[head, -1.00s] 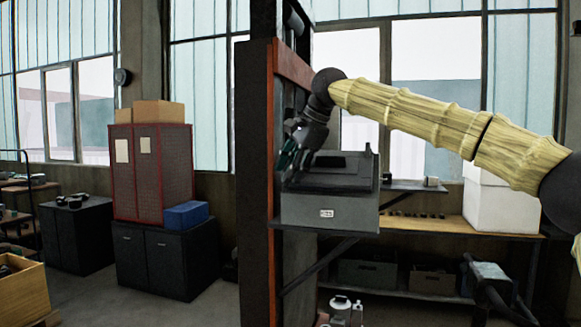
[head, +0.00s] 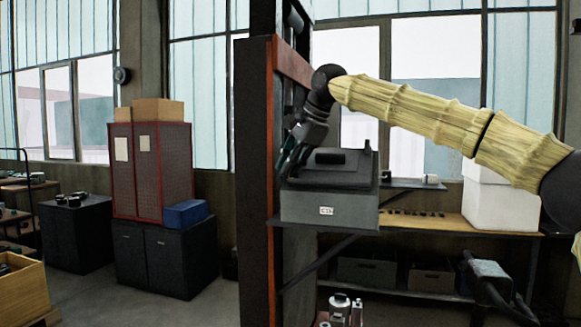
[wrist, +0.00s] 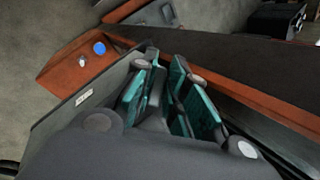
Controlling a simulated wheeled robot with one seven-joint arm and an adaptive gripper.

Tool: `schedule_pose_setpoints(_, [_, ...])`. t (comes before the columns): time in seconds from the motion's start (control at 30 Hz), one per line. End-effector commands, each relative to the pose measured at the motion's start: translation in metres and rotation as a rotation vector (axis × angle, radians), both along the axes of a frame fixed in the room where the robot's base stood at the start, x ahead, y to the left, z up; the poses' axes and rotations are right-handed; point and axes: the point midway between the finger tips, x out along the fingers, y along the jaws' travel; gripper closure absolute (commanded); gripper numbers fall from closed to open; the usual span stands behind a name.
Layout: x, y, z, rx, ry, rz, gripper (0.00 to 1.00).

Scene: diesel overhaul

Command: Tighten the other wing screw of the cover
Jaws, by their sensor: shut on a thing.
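The grey box (head: 330,207) with a white label sits on a bracket shelf beside a dark column. Its dark cover (head: 345,178) has a raised handle (head: 330,156) on top. My gripper (head: 285,165) points down at the cover's left edge, close to the column. In the wrist view its teal-padded fingers (wrist: 171,98) are closed in around something at the box's edge. The wing screw between them is hidden by the fingers. The box's labelled side (wrist: 85,97) shows to the left there.
The dark column (head: 255,180) with a red-brown edge stands just left of my gripper. A wooden bench (head: 450,222) with a white block (head: 500,207) is at the right. In the wrist view, a blue round item (wrist: 99,48) lies on a red-brown surface (wrist: 70,62).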

Motion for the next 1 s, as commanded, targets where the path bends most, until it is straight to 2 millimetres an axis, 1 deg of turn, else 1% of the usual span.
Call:
schedule_pose_setpoints(0.03, [0.0000,-0.0006,-0.0045,0.015,-0.008,-0.019,1.00])
schedule_pose_setpoints(0.1, [-0.0005,-0.0006,-0.0056,0.042,-0.017,-0.055,1.00])
schedule_pose_setpoints(0.53, [-0.0004,-0.0004,-0.0041,0.192,-0.067,-0.271,1.00])
schedule_pose_setpoints(0.77, [0.0000,-0.0004,0.0001,0.216,-0.071,-0.302,1.00])
schedule_pose_setpoints(1.0, [0.0000,-0.0002,-0.0015,0.219,-0.072,-0.307,1.00])
